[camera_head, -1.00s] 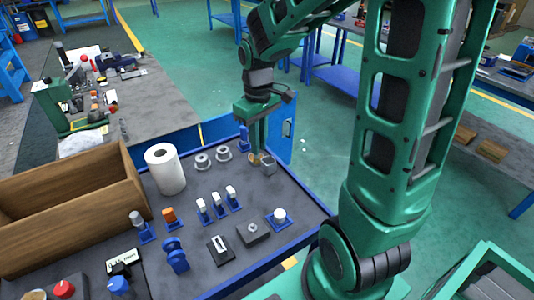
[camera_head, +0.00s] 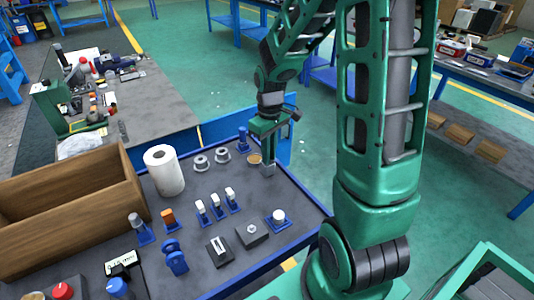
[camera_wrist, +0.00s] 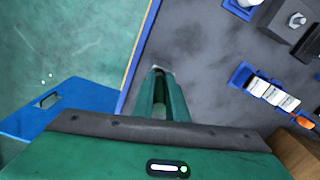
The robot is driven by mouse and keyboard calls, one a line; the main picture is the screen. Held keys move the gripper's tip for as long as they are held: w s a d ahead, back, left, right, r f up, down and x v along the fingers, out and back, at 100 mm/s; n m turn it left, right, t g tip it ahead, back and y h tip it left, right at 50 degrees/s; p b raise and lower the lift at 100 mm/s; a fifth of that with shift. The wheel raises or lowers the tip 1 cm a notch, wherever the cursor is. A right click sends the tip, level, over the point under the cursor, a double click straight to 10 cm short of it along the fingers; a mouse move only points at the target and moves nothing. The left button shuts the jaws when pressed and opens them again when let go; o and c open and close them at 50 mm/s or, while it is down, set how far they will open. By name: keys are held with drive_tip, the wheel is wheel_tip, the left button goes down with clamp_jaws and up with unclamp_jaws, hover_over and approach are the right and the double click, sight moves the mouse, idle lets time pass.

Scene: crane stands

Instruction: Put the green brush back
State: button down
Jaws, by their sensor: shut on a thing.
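My gripper (camera_head: 266,160) points down over the far right part of the dark-topped table. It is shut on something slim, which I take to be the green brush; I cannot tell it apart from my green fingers. In the wrist view my gripper (camera_wrist: 159,78) reaches away from me, its tips meeting at a small grey patch close to the table's edge. In the head view a small grey block (camera_head: 267,171) shows at the fingertips; I cannot tell whether they touch it. A round tan thing (camera_head: 254,158) is just left of the fingers.
A white roll (camera_head: 164,171) and grey rings (camera_head: 201,163) stand to the left. Blue stands with white pieces (camera_head: 216,208) and a blue stand with a white knob (camera_head: 278,217) are nearer. A wooden box (camera_head: 70,215) is at far left. A blue rim (camera_head: 300,192) edges the table.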

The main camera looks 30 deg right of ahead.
drive_tip(key=c, duration=1.7)
unclamp_jaws()
drive_tip(key=shift+f, duration=0.1)
drive_tip(key=shift+c, duration=0.2)
wheel_tip(320, 180, up, 12)
drive_tip(key=s+d+m, duration=0.2)
drive_tip(key=s+m, duration=0.2)
drive_tip(key=s, duration=0.8)
drive_tip(key=s+d+m, duration=0.1)
drive_tip(key=s+m, duration=0.4)
drive_tip(key=s, duration=0.7)
drive_tip(key=shift+s+d+r, duration=0.2)
drive_tip(key=shift+d+r, duration=0.1)
drive_tip(key=shift+d, duration=0.05)
